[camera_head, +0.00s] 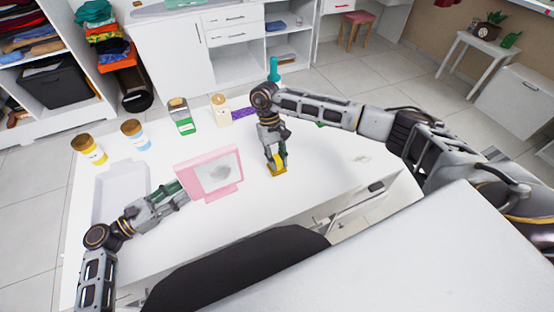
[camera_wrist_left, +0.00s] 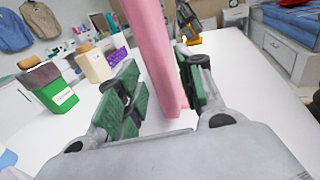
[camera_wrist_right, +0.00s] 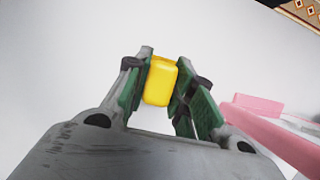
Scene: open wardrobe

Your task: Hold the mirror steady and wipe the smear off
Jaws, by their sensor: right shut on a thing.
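The pink-framed mirror (camera_head: 208,174) stands tilted on the white table, with a grey smear (camera_head: 220,171) on its face. My left gripper (camera_head: 177,190) is at the mirror's left edge. In the left wrist view the pink frame (camera_wrist_left: 158,50) stands between my open left fingers (camera_wrist_left: 160,98), close to the right one, with a gap to the left one. My right gripper (camera_head: 276,160) is shut on a yellow sponge (camera_wrist_right: 160,81), right of the mirror and at or just above the table; it also shows in the head view (camera_head: 279,171). The mirror's pink edge (camera_wrist_right: 275,130) shows in the right wrist view.
A white tray (camera_head: 100,208) lies at the table's left. Two lidded jars (camera_head: 89,149) (camera_head: 135,135), a green box (camera_head: 181,117), a cream bottle (camera_head: 221,110) and a purple item (camera_head: 243,114) stand along the back. The table right of the sponge is mostly clear.

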